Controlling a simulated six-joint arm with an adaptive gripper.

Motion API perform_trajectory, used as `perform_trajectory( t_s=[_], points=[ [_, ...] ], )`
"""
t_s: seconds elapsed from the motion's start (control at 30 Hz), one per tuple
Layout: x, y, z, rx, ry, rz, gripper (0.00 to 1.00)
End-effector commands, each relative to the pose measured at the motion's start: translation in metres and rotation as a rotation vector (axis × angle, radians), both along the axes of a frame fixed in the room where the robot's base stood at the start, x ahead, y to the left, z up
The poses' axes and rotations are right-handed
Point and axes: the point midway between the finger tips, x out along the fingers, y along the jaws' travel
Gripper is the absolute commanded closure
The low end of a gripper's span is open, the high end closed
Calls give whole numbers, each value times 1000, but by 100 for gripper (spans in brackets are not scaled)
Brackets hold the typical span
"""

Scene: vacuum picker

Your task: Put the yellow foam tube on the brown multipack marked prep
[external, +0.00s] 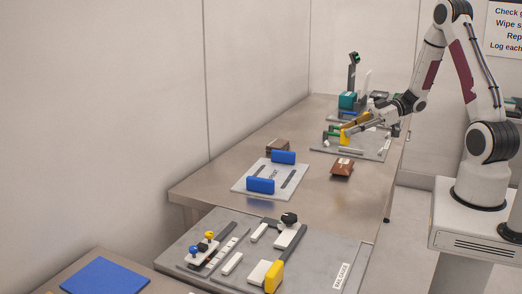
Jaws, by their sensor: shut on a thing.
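My gripper (350,131) is at the far grey board, its fingers small and partly hidden by my wrist. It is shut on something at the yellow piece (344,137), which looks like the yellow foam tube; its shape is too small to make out. A brown pack (342,168) with a pale label lies on the bare table nearer the camera. A brown box (277,147) stands behind the pale mat on the left. I cannot read which brown item is marked prep. My gripper is beyond and above the brown pack, apart from it.
The far grey board (374,153) carries green and white parts. A near grey board (318,275) carries clamps, knobs and a yellow block (273,276). Bare table surrounds the brown pack.

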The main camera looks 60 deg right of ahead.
Motion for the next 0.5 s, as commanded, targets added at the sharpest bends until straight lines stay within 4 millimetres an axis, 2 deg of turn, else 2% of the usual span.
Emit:
perform_trajectory(
  t_s=[0.2, 0.5],
  points=[
    [0, 0, -22, 2, 1, 0, 93],
    [0, 0, -28, -1, -1, 0, 93]
  ],
)
